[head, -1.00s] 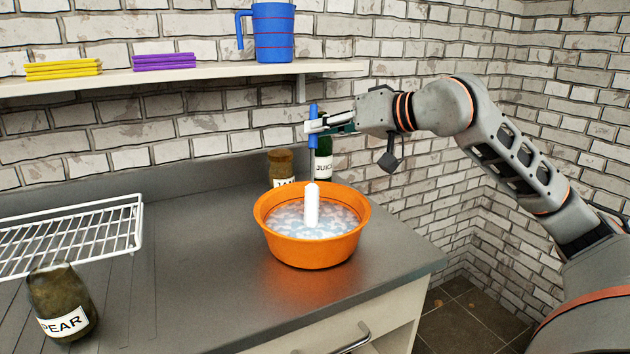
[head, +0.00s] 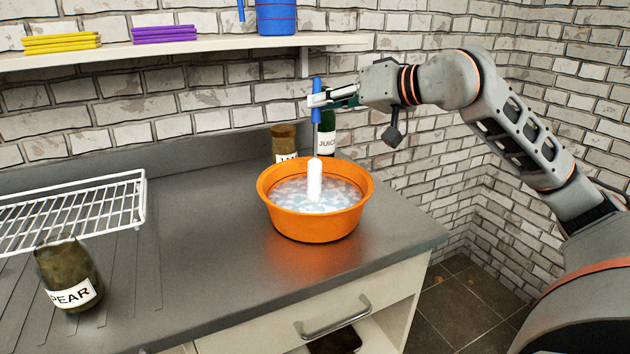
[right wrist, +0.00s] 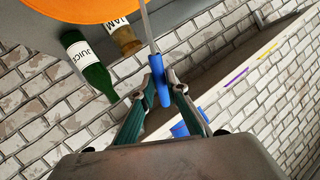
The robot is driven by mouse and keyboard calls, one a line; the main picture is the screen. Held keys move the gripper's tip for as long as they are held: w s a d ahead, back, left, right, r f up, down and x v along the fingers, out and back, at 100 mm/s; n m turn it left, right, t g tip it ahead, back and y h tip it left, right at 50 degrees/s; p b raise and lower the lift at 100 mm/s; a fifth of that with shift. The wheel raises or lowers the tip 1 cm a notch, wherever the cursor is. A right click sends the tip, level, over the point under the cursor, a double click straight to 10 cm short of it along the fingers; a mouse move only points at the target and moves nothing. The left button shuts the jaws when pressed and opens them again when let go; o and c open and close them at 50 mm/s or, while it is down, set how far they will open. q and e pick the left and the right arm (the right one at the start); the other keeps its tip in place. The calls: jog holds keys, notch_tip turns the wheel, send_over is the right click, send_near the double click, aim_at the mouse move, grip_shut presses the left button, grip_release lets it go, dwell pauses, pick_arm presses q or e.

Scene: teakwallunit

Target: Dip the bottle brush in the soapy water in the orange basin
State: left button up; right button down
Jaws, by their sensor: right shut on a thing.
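The bottle brush has a blue handle (head: 317,114), a thin shaft and a white head (head: 314,178). My right gripper (head: 318,100) is shut on the handle and holds the brush upright, head down. The handle also shows between the fingers in the right wrist view (right wrist: 161,88). The orange basin (head: 316,227) stands on the grey counter with foamy soapy water (head: 290,195) in it. The white head is inside the basin's outline, its lower end against the water; I cannot tell surely how deep it reaches. My left gripper is not in view.
Behind the basin stand a jam jar (head: 283,140) and a green juice bottle (head: 327,135). A white wire rack (head: 70,215) and a pear jar (head: 68,275) are at left. A shelf (head: 200,55) above carries a blue jug (head: 276,15) and folded cloths.

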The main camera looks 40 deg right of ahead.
pick_arm(q)
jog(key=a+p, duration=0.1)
jog(key=p, duration=0.2)
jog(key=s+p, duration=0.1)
jog(key=p, duration=0.2)
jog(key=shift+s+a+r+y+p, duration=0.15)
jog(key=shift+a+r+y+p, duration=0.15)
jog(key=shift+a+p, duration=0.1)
pick_arm(e)
notch_tip(320, 180, up, 8)
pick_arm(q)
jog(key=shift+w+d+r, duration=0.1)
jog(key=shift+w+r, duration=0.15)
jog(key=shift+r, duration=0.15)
pick_arm(e)
jog(key=shift+r, duration=0.1)
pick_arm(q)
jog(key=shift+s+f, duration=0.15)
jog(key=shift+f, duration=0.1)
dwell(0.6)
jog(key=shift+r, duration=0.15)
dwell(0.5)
